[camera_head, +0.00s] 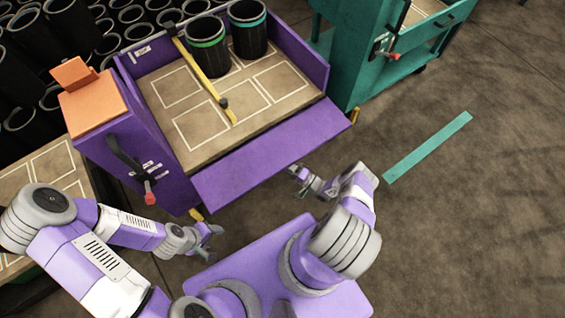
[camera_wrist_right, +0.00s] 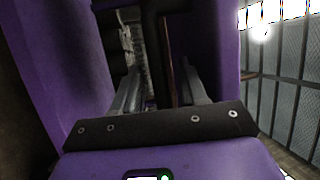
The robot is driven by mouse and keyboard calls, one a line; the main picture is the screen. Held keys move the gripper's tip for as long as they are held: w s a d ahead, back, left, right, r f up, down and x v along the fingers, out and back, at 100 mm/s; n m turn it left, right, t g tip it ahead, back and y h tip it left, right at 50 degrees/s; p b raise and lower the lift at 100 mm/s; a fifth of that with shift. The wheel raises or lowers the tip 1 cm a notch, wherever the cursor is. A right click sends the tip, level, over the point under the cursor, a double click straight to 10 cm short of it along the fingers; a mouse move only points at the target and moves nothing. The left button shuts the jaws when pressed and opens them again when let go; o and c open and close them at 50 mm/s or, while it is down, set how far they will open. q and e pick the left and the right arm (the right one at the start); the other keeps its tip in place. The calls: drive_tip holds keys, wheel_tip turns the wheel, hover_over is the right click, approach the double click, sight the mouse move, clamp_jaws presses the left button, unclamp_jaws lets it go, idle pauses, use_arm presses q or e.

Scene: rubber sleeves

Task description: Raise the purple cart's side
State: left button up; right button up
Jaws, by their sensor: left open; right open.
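The purple cart (camera_head: 160,165) stands ahead of me with a tan, white-lined bed. Its near side (camera_head: 270,150) is folded down and slopes outward from the bed edge toward me. My left gripper (camera_head: 214,242) is open and empty, low in front of the cart's near left corner. My right gripper (camera_head: 298,181) is open, just in front of the lowered side's outer edge; I cannot tell if it touches. In the right wrist view, the right gripper's fingers (camera_wrist_right: 160,92) stand apart, with a dark upright bar and purple surfaces beyond them.
Two black sleeves (camera_head: 207,50) with green bands stand on the bed beside a yellow bar (camera_head: 205,80). A black lever with a red end (camera_head: 150,198) is on the cart's left end. A teal cart (camera_head: 365,60) stands at right. The floor at right is clear, with a teal strip (camera_head: 428,146).

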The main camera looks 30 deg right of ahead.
drive_tip(key=shift+w+a, duration=0.1)
drive_tip(key=shift+w, duration=0.1)
drive_tip(key=shift+c, duration=0.2)
clamp_jaws()
